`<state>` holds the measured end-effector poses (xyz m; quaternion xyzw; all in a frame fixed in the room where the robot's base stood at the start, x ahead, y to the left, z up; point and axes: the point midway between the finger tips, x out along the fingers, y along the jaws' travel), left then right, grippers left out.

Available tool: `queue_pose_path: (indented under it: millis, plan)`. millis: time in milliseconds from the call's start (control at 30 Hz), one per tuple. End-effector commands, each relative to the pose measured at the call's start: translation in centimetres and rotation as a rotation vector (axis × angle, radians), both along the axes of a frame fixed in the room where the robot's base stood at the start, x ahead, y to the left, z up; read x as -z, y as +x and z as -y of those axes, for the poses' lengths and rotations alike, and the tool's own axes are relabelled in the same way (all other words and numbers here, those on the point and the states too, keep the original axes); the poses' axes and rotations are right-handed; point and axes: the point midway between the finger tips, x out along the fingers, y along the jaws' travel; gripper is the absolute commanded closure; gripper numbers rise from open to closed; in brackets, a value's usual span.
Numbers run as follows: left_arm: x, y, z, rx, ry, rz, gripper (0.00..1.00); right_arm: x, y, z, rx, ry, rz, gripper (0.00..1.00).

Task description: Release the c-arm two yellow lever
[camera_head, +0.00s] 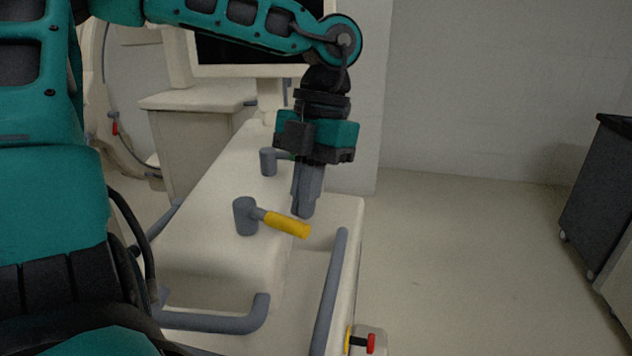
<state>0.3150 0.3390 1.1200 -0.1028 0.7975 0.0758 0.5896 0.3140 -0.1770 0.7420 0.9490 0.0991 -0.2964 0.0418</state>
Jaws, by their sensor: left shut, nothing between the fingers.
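The yellow lever (287,224) sticks out to the right from a grey upright post (246,216) on top of the cream C-arm cart (200,262). My left gripper (303,212) points down, its fingers shut and empty. In the picture the fingertips are just above the lever's outer end; I cannot tell whether they touch it. A second grey post (268,161) with a short handle stands farther back, and my gripper partly hides that handle. My right gripper is not in view.
A grey handrail (328,290) runs along the cart's right edge, and another grey bar (215,322) crosses the front. A red-ended lever (371,343) sits low at the front right. A dark cabinet (595,200) stands at the far right. The floor between is clear.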

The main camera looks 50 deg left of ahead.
Motion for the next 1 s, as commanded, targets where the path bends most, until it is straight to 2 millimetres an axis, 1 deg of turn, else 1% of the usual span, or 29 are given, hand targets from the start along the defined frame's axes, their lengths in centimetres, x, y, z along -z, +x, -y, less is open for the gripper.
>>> queue_pose_path:
  millis: [33,200,500,733,1000]
  plan:
    - [0.4,-0.5,0.3,0.048,0.000,-0.007,1.00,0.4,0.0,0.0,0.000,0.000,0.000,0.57]
    - [0.4,-1.8,0.9,0.202,0.000,-0.007,1.00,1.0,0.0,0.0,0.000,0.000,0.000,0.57]
    - [0.3,-3.6,1.5,0.418,-0.001,-0.007,1.00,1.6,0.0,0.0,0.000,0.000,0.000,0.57]
    - [0.3,-4.4,1.6,0.511,-0.001,-0.008,1.00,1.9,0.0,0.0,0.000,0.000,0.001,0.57]
    - [0.2,-4.7,1.6,0.548,-0.001,-0.008,1.00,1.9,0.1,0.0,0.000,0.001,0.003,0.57]
